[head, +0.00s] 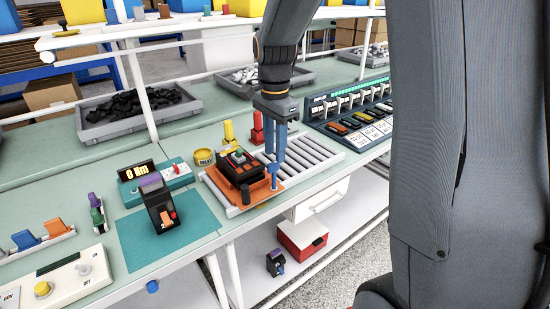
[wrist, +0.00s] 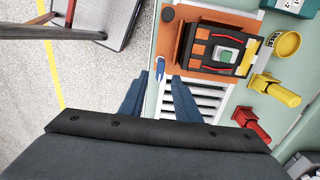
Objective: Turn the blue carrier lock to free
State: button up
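The blue carrier lock (wrist: 160,68) is a small blue lever with a pale edge, at the edge of the orange carrier (wrist: 171,28) in the wrist view. The carrier (head: 262,193) lies on the roller conveyor and bears a black and orange breaker unit (head: 238,166); its top with a green square shows in the wrist view (wrist: 224,54). My gripper (wrist: 158,84) is open, its two blue fingers apart and empty, with the lock just beyond and between the fingertips in the picture. In the head view my gripper (head: 273,160) hangs over the carrier's right end; the blue fingers there make the lock hard to pick out.
A yellow post (head: 229,133), a red post (head: 257,130) and a yellow tin (head: 204,158) stand behind the carrier. The rollers (head: 307,150) to the right are clear. A black device (head: 158,204) stands on a teal mat at left; a breaker rack (head: 350,108) stands at right.

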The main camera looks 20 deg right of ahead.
aim_at(274, 176)
jog(key=shift+f+p, duration=0.35)
jog(key=shift+f, duration=1.6)
grip_shut()
